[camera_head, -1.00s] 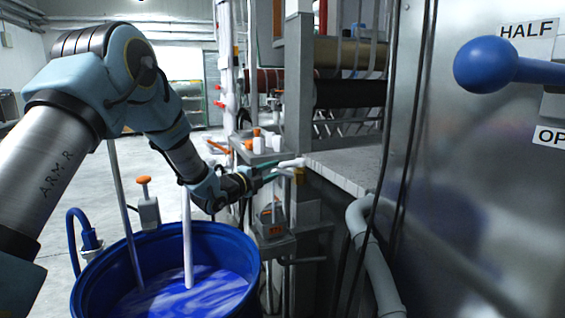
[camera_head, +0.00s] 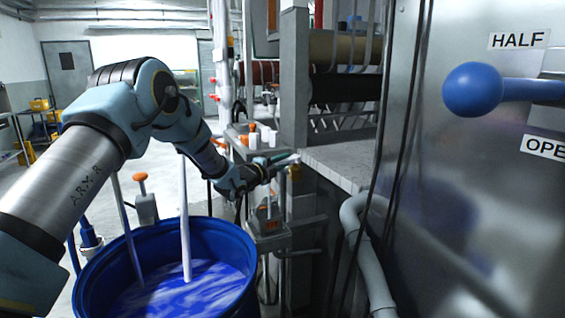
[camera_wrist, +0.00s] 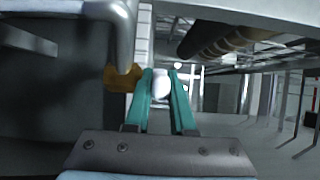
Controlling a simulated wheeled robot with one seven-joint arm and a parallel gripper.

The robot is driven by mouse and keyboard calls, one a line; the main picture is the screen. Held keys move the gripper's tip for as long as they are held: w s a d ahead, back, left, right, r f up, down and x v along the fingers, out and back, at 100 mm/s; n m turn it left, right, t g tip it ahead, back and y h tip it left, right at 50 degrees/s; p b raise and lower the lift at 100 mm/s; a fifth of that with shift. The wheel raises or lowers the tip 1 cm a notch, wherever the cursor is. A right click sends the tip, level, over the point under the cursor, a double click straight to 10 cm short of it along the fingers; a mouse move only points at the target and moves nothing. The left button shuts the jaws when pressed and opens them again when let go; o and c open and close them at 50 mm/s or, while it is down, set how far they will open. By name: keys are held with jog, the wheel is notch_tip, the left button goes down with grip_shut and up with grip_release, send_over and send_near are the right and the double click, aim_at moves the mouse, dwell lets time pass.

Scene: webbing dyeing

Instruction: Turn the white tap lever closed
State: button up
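The white tap lever (camera_head: 288,159) sits at the corner of the grey machine, above a small brass tap body (camera_head: 295,172). In the wrist view the lever's rounded white end (camera_wrist: 161,84) shows between the two teal fingers, and the brass tap body (camera_wrist: 120,79) is just left of them. My gripper (camera_head: 276,160) reaches the lever from the left. In the wrist view my gripper (camera_wrist: 161,72) has its fingers apart, one on each side of the white end. Whether either finger touches it is unclear.
A blue drum (camera_head: 238,270) of blue liquid stands below my arm. A grey pipe (camera_head: 362,260) and dark cables hang right of the tap. A blue ball-ended handle (camera_head: 472,89) projects from the metal panel at right. Open floor lies at left.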

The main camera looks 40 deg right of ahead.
grip_shut()
jog(key=shift+f, duration=0.1)
dwell(1.0)
